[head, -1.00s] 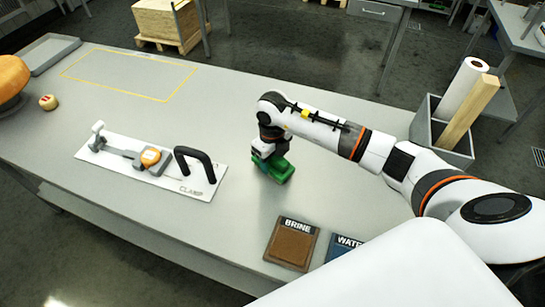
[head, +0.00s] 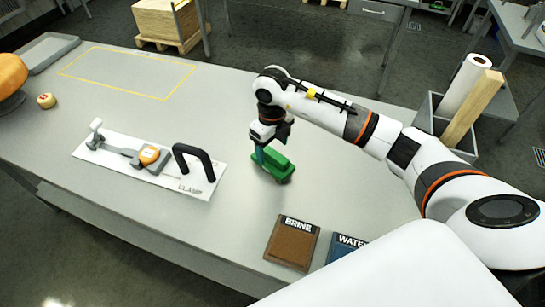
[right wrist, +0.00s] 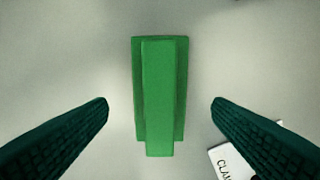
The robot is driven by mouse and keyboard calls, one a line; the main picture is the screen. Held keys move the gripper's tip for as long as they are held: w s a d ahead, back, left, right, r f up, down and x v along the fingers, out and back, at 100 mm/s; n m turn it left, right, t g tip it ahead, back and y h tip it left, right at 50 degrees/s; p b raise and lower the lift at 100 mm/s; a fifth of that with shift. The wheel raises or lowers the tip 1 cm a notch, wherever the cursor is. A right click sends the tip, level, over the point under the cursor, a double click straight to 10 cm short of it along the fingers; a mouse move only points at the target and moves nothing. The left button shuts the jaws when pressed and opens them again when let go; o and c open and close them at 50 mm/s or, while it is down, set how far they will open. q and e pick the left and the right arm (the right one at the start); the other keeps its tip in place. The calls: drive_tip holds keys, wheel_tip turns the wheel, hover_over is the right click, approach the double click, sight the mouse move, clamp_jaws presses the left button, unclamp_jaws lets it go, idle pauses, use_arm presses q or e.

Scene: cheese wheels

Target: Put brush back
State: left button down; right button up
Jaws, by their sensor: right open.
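The green brush (head: 276,165) lies on the grey table in the head view, right of the white clamp board. It also shows in the right wrist view (right wrist: 162,95), its long side running up and down the picture. My right gripper (head: 268,148) is just above the brush. In the right wrist view my right gripper (right wrist: 160,105) is open, with one finger at each side of the brush and clear gaps between. The bristles are hidden from sight. My left gripper is not in view.
The clamp board (head: 150,167) with its black handle lies left of the brush. A BRINE pad (head: 291,245) and a WATER pad (head: 345,250) lie near the front edge. A grey bin (head: 440,128) holds a paper roll and a wooden block. A yellow outlined area (head: 130,94) is empty.

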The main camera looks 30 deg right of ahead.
sight(272, 152)
wheel_tip(272, 152, up, 7)
drive_tip(key=shift+r+b, duration=0.1)
drive_tip(key=shift+b, duration=0.65)
